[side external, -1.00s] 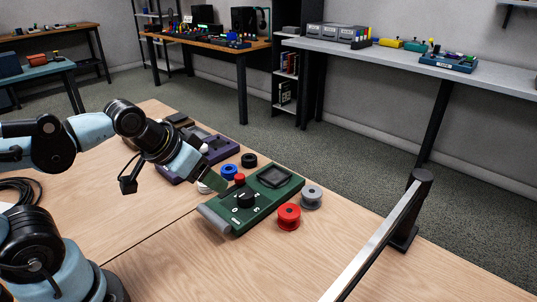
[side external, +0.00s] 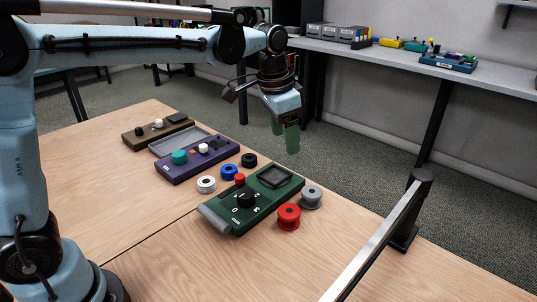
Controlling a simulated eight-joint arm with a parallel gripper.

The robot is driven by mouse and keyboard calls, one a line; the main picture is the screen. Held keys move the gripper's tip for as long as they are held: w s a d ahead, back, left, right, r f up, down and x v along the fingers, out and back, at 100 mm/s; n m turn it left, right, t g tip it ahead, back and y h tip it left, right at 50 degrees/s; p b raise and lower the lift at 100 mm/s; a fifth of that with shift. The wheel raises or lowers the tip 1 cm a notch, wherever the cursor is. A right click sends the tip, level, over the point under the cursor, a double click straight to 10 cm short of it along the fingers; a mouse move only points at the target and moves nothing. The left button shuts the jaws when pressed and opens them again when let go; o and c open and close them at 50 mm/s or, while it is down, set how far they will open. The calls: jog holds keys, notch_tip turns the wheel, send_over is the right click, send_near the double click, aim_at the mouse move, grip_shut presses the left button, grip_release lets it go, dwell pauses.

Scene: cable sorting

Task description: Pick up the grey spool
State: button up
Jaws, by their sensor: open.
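The grey spool (side external: 311,198) stands on the wooden table, to the right of the green device and just behind the red spool (side external: 288,217). My gripper (side external: 285,138) is raised in the air, above and a little left of the grey spool in the picture. Its green fingers point down and hold nothing. They are apart from the spool, and the gap between them is hard to see from this side.
A green device (side external: 245,206) with a dark knob lies left of the spools. White (side external: 206,184), blue (side external: 229,172) and black (side external: 249,160) spools stand behind it, near a purple device (side external: 197,161). A metal rail (side external: 375,243) runs along the right. The front table is clear.

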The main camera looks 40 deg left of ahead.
aim_at(312, 191)
jog(key=w+d+f+m+g, duration=0.2)
jog(key=w+d+f+m, duration=0.1)
jog(key=w+d+f, duration=0.25)
jog(key=f, duration=0.4)
jog(key=a+f, duration=0.1)
jog(key=f, duration=0.3)
jog(key=w+f, duration=0.1)
jog(key=f, duration=0.3)
jog(key=shift+a+f, duration=0.2)
jog(key=shift+c, duration=0.3)
jog(key=c, duration=0.7)
